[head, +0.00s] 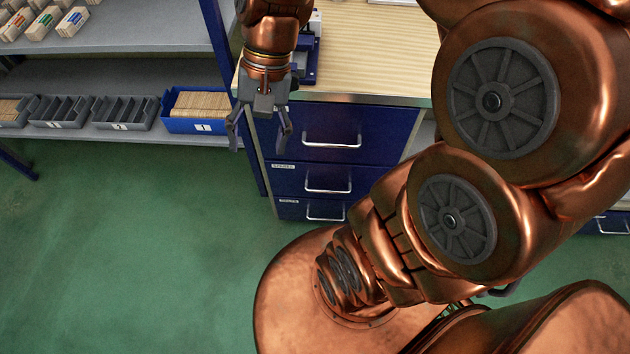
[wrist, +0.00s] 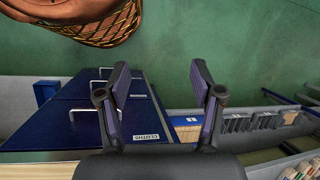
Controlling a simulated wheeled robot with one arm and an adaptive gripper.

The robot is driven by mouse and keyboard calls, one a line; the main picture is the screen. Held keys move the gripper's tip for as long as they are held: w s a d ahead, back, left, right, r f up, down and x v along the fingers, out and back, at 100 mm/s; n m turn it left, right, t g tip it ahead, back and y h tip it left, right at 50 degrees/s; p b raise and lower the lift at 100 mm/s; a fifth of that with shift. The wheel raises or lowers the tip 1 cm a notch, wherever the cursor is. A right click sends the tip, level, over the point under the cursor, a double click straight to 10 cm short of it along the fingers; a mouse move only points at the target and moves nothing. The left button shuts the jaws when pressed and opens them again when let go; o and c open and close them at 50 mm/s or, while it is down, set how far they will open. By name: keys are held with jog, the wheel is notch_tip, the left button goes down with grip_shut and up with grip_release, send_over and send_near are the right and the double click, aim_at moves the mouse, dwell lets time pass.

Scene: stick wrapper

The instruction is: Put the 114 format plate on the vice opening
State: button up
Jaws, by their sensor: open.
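My gripper (head: 260,146) is open and empty, pointing down in front of the workbench's left corner in the head view. In the wrist view, my gripper (wrist: 160,72) has its two fingers wide apart with nothing between them. A blue device (head: 311,68) stands on the bench top behind my wrist, mostly hidden by it; I cannot tell whether it is the vice. I cannot make out the 114 format plate in either view.
The wooden bench top (head: 372,50) has blue drawers (head: 330,130) with metal handles below. A grey shelf (head: 120,60) at left carries boxes of sticks, dark divided trays (head: 122,112) and a blue bin (head: 196,108). The green floor (head: 120,240) in front is clear.

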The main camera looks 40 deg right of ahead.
jog(key=s+d+f+n+h, duration=0.1)
jog(key=s+f+n+h, duration=0.1)
jog(key=s, duration=0.3)
jog(key=s+d+f+n+h, duration=0.2)
jog(key=s+n, duration=0.2)
jog(key=s, duration=0.2)
jog(key=shift+d, duration=0.15)
